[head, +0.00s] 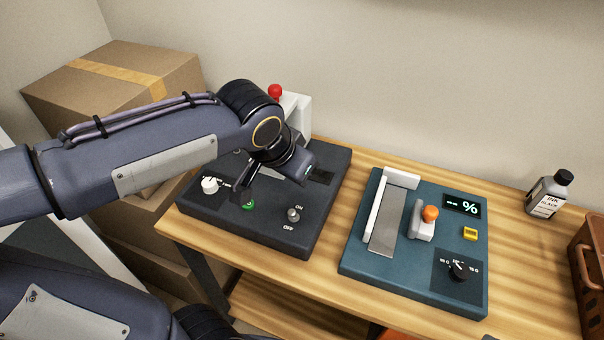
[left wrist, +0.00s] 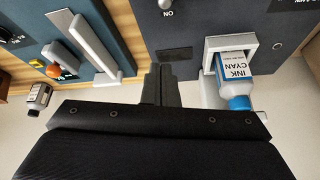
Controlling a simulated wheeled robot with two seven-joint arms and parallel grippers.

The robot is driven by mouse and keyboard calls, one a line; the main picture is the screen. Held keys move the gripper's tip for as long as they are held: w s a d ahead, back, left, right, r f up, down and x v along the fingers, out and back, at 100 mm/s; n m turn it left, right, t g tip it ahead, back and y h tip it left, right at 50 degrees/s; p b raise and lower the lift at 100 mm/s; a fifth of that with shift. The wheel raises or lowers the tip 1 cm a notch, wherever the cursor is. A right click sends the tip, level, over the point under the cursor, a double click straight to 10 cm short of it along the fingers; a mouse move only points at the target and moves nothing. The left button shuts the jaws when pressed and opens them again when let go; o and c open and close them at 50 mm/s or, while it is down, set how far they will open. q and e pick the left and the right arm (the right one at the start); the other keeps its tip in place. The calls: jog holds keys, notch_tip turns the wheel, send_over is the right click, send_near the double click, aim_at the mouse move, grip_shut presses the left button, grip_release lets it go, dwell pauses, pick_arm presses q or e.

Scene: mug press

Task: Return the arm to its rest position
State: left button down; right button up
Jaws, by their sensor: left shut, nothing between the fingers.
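My left arm comes in from the left in the head view, and its gripper (head: 245,187) hangs over the dark grey machine (head: 260,228). In the left wrist view the two fingers (left wrist: 162,84) are together with nothing between them. That machine has a white knob (head: 209,185), a green button (head: 248,204) and an ON/OFF switch (head: 293,214). A cyan ink bottle (left wrist: 234,82) sits in a white holder (left wrist: 231,43) on it in the left wrist view. My arm hides part of the machine in the head view. My right gripper is in neither view.
A teal machine (head: 355,253) with a white frame, an orange knob (head: 430,213) and a % display stands to the right. A black ink bottle (head: 548,192) and a brown crate (head: 590,262) are farther right. Cardboard boxes (head: 118,78) are stacked left of the wooden table (head: 525,262).

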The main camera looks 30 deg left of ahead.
pick_arm(q)
jog(key=shift+s+r, duration=0.45)
jog(key=shift+r, duration=0.05)
jog(key=s+f+n+h+p, duration=0.2)
jog(key=s+n+h+p, duration=0.1)
jog(key=s, duration=1)
jog(key=shift+s+d+f+n+p, duration=0.2)
jog(key=shift+f+n+p, duration=0.2)
jog(key=shift+n+p, duration=0.2)
jog(key=shift+w, duration=0.1)
